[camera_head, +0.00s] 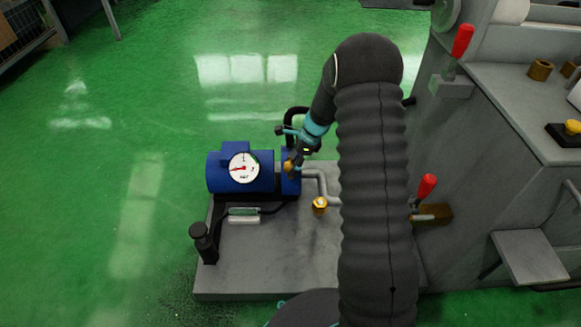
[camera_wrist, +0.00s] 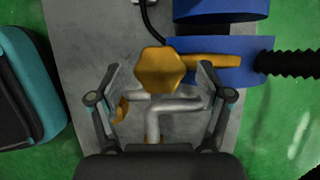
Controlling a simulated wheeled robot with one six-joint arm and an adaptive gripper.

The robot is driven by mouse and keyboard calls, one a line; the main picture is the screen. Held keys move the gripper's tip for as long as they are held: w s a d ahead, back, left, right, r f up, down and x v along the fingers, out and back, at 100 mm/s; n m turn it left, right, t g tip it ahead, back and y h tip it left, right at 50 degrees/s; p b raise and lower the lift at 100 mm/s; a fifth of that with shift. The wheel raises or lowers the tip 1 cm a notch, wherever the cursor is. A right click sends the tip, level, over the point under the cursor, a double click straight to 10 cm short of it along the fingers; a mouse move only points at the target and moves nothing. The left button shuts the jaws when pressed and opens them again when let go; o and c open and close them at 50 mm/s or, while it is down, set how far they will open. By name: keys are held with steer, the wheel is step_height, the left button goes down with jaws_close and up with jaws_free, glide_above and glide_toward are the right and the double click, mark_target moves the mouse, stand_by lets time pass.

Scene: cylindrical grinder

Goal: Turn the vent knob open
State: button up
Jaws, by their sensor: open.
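The vent knob appears to be the yellow six-sided knob (camera_wrist: 160,70) in the wrist view. In the head view a small yellow knob (camera_head: 288,168) shows at the right end of the blue pump (camera_head: 225,173), partly hidden by my gripper. My gripper (camera_wrist: 160,84) is open, with one finger on each side of the knob in the wrist view and visible gaps on both sides. I cannot tell how far the fingertips are from it in depth. In the head view my gripper (camera_head: 296,158) is right at the knob.
A yellow bar (camera_wrist: 215,61) lies beside the knob on the blue body. A grey bent pipe (camera_head: 325,186) and a brass fitting (camera_head: 320,205) stand close by on the grey base plate (camera_head: 250,280). A round gauge (camera_head: 243,168) faces up. Grey machine housing (camera_head: 470,190) rises at right.

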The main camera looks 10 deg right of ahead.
steer(key=shift+x, duration=1)
steer(key=c, duration=1.2)
steer(key=shift+o, duration=0.2)
